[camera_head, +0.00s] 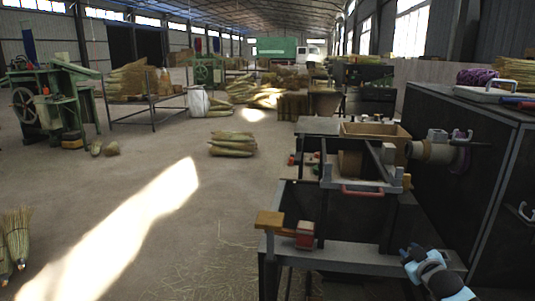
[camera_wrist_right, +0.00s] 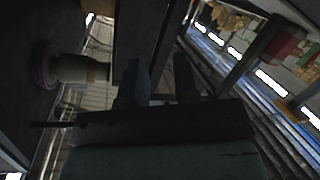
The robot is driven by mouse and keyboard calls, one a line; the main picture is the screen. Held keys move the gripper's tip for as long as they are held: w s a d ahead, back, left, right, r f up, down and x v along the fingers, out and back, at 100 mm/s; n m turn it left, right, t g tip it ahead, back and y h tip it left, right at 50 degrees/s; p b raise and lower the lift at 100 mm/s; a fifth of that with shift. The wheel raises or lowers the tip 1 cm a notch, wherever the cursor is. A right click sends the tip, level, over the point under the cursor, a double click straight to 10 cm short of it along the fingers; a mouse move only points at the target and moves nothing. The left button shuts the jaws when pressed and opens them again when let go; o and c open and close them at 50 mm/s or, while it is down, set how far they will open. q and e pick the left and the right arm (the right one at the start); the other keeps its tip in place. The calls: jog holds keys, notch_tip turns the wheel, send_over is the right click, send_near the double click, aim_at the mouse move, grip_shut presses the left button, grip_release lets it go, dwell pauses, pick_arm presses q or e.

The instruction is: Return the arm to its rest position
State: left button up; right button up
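My right gripper (camera_head: 410,252) is at the lower right of the head view, with my blue and grey wrist behind it. It is close to the front rail of the winding machine (camera_head: 345,258). In the right wrist view two dark fingers (camera_wrist_right: 157,78) stand apart with a gap between them. I see nothing held in the gap, though the picture is dark. My left gripper and left arm are not in view.
A spool (camera_head: 432,152) sticks out from the dark cabinet (camera_head: 455,190) at right. A red-handled bar (camera_head: 362,191) and a wooden pedal-like block (camera_head: 269,220) are on the machine. Broom bundles (camera_head: 232,144) lie on the floor, which is open at left.

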jog(key=s+a+f+g+y, duration=0.1)
jog(key=s+a+f+y, duration=0.3)
jog(key=s+a, duration=0.85)
jog(key=s+a+f+g+y, duration=0.1)
jog(key=s+a+f, duration=0.5)
jog(key=s+a, duration=0.65)
jog(key=s+a+r+m+y, duration=0.15)
jog(key=s+a+r, duration=0.3)
jog(key=s, duration=0.55)
pick_arm(q)
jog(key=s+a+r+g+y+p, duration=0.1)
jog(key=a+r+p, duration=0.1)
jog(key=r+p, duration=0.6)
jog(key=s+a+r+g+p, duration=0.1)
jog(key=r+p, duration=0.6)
jog(key=p, duration=1.6)
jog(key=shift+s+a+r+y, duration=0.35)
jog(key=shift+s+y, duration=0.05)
pick_arm(e)
jog(key=s+d+r+g+h, duration=0.2)
jog(key=d+r, duration=0.1)
jog(key=r, duration=1.2)
jog(key=shift+s+d, duration=0.15)
jog(key=shift+s, duration=0.05)
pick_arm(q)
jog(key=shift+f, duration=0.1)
pick_arm(e)
jog(key=shift+m, duration=0.25)
